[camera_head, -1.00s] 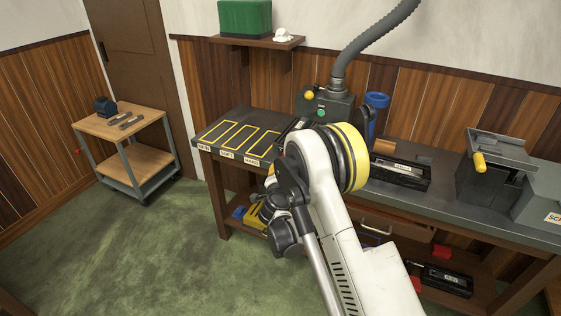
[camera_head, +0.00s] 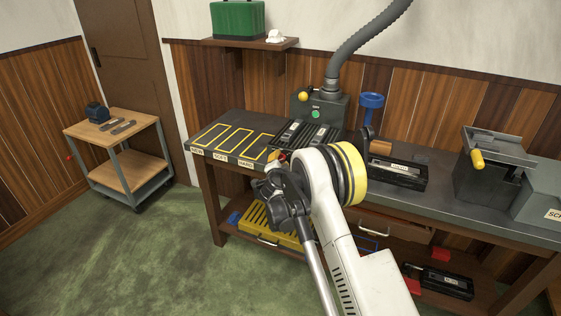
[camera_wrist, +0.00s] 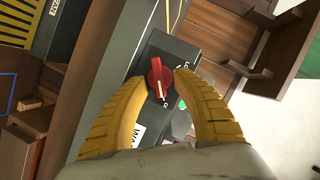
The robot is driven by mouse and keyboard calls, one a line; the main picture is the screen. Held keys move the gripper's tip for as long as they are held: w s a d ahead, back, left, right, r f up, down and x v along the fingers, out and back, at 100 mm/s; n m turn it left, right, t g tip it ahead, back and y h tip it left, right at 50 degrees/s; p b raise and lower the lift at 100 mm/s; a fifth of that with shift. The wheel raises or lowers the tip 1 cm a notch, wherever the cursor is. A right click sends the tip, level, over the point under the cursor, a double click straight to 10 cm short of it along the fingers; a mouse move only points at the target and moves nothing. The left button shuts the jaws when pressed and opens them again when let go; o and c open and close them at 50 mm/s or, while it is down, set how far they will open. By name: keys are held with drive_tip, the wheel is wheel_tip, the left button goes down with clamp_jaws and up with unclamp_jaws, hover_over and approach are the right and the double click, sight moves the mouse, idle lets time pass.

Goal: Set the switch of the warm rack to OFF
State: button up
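The warm rack (camera_head: 305,133) is a dark slotted unit on the workbench, right of the yellow-outlined areas. Its switch is a red rotary knob (camera_wrist: 158,77) on a dark front panel, with a white pointer line. A white label (camera_wrist: 124,137), partly covered by a finger, is on the same front. My gripper (camera_wrist: 160,76) has yellow ribbed fingers, one on each side of the knob, with small gaps visible, so it looks open. In the head view my gripper is at the rack's front, largely hidden by my wrist.
The workbench (camera_head: 465,207) also carries a dark box with a green button (camera_head: 316,113), a blue funnel-like part (camera_head: 371,101), a labelled black tray (camera_head: 398,174) and grey machines at right. A yellow slatted tray (camera_head: 275,228) is below. A cart (camera_head: 118,160) stands left.

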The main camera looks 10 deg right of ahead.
clamp_jaws()
drive_tip(key=shift+n, duration=0.3)
drive_tip(key=n, duration=0.1)
drive_tip(key=n+g+h, duration=0.1)
drive_tip(key=n+g+p, duration=0.1)
drive_tip(key=shift+w+a+r, duration=0.15)
drive_tip(key=shift+a+r, duration=0.05)
drive_tip(key=shift+r, duration=0.05)
drive_tip(key=n+h, duration=0.1)
drive_tip(key=n, duration=0.1)
drive_tip(key=n+g+h, duration=0.1)
drive_tip(key=shift+w+a+n+g, duration=0.1)
drive_tip(key=shift+a+n+g, duration=0.1)
drive_tip(key=shift+n+g, duration=0.15)
idle(0.3)
drive_tip(key=shift+o, duration=0.5)
unclamp_jaws()
